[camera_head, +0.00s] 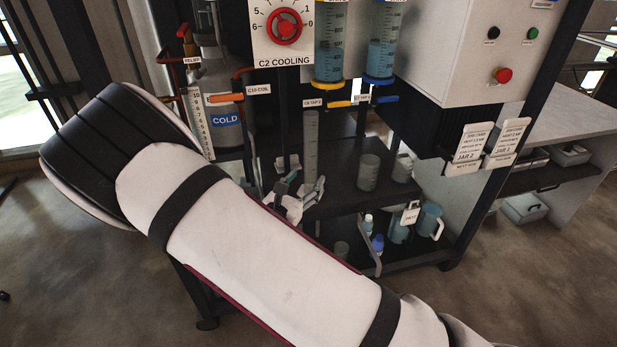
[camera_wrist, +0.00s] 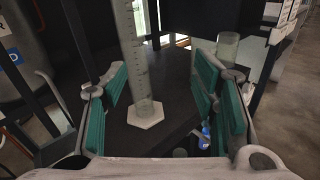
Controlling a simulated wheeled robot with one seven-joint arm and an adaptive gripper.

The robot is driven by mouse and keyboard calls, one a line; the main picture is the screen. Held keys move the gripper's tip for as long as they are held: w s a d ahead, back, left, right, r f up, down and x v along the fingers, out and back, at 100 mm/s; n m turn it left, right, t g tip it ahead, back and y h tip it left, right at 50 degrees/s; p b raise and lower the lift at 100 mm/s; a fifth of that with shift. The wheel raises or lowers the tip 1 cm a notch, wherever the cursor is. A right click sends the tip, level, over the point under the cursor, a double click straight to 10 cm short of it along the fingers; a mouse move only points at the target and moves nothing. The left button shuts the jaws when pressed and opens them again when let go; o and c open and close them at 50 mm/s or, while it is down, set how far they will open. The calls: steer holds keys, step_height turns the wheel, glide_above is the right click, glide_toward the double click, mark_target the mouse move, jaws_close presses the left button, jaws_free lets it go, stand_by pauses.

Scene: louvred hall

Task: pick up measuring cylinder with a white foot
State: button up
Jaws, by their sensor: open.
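The measuring cylinder (camera_wrist: 138,65) is tall, clear and graduated, and stands upright on a white hexagonal foot (camera_wrist: 146,115) in the wrist view. It stands on a dark shelf (camera_wrist: 175,125). In the head view the cylinder (camera_head: 310,150) rises behind my gripper (camera_head: 298,196), and its foot is hidden there. My gripper (camera_wrist: 165,108) is open, with green pads on both sides. The cylinder appears between the two fingers, nearer the left one, and beyond them. Nothing is held.
A clear beaker (camera_head: 368,172) stands on the shelf right of the cylinder; it also shows in the wrist view (camera_wrist: 228,48). Jugs (camera_head: 429,220) and small bottles (camera_head: 377,243) sit on the lower shelf. Two graduated columns (camera_head: 383,45) hang above. A cold vessel (camera_head: 222,118) stands left.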

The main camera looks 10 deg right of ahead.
mark_target(311, 158)
steer(key=w+f, duration=0.1)
steer(key=w, duration=0.1)
steer(key=w+d+f+n+t+y+b, duration=0.1)
steer(key=w, duration=0.2)
steer(key=w+d+n, duration=0.1)
steer(key=w, duration=0.1)
steer(key=shift+w+f+t+b, duration=0.25)
steer(key=shift+f+t+b, duration=0.05)
steer(key=shift+f+b, duration=0.1)
steer(key=shift+a+b+x, duration=0.2)
steer(key=shift+b+x, duration=0.35)
steer(key=shift+x, duration=2.55)
steer(key=shift+w+r, duration=0.1)
steer(key=shift+r, duration=0.1)
jaws_close()
